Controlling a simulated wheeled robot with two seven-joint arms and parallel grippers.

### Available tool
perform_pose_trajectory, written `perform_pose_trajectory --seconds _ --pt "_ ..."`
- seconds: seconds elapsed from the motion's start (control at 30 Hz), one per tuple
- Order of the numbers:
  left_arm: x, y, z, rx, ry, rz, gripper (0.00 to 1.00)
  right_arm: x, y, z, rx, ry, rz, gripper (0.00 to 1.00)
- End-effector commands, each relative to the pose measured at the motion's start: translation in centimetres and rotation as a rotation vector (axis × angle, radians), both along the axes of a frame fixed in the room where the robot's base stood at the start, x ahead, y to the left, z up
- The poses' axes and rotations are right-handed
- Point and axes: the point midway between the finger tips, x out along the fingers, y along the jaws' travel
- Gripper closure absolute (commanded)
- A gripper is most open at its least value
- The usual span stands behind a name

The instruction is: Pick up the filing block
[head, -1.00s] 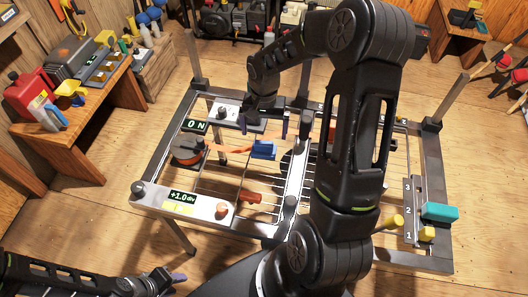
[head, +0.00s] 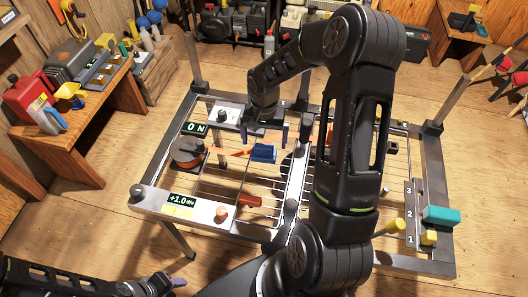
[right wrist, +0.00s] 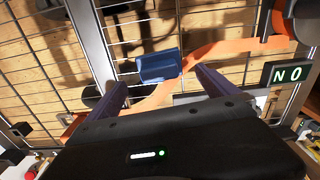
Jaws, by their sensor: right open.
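A red cylinder (head: 250,201) lies nearer. A teal block (head: 441,216) is at the right by numbered slots. My right arm hides part of the frame.

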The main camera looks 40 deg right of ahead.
Motion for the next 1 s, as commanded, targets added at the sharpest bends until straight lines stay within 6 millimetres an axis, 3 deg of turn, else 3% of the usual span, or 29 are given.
perform_pose_trajectory --seconds 0.43,1.0 --pt "0.0 0.0 -0.1 0.0 0.0 0.0 0.64 -0.4 0.4 -5.0 0.001 0.001 0.001 0.02" --pt "0.0 0.0 -0.1 0.0 0.0 0.0 0.64 -0.4 0.4 -5.2 0.0 0.0 0.0 0.02"
